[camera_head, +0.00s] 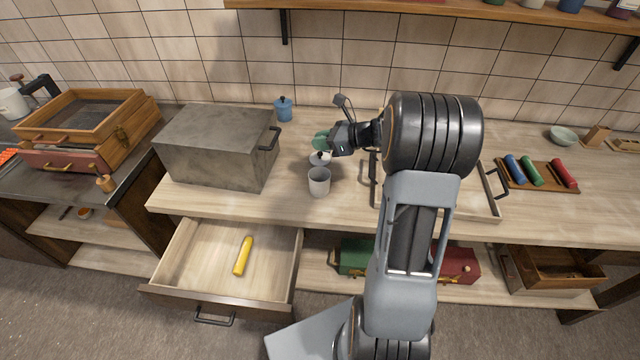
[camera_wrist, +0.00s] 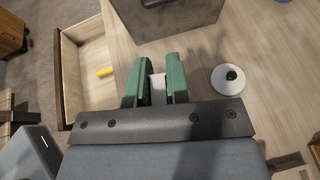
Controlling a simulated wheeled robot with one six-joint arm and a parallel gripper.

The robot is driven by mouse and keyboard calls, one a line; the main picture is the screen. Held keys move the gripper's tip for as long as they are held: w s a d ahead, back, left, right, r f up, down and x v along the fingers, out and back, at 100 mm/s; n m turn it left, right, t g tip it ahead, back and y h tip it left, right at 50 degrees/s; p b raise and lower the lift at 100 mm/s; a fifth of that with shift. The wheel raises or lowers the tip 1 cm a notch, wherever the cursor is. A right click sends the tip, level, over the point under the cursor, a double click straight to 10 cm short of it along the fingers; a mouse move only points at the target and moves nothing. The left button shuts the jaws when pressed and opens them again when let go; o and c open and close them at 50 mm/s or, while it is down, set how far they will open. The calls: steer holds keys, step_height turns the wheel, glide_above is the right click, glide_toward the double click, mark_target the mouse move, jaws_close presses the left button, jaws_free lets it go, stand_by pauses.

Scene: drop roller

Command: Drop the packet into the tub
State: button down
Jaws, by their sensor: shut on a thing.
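The open grey tub (camera_head: 319,182) stands upright on the counter in the head view. A pale round lid (camera_head: 320,159) with a dark knob lies behind it; the lid also shows right of my gripper in the wrist view (camera_wrist: 228,80). My gripper (camera_head: 322,140), with green fingers, is over the counter near the lid and tub. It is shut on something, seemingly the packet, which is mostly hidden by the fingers. A pale patch shows between the fingers in the wrist view; I cannot tell whether it is the packet or the tub below.
A grey box (camera_head: 217,147) stands left of the tub. A blue jar (camera_head: 283,109) stands behind. An open drawer (camera_head: 190,265) below the counter holds a yellow roller (camera_head: 243,256). A tray (camera_head: 480,203) lies to the right, partly behind my arm.

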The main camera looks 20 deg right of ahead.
step_height(320, 180, down, 5)
steer(key=b, duration=0.4)
steer(key=shift+f, duration=0.15)
steer(key=c, duration=1)
jaws_free()
steer(key=b+v, duration=0.1)
steer(key=v, duration=1.2)
steer(key=shift+s+d, duration=0.2)
steer(key=shift+s, duration=0.1)
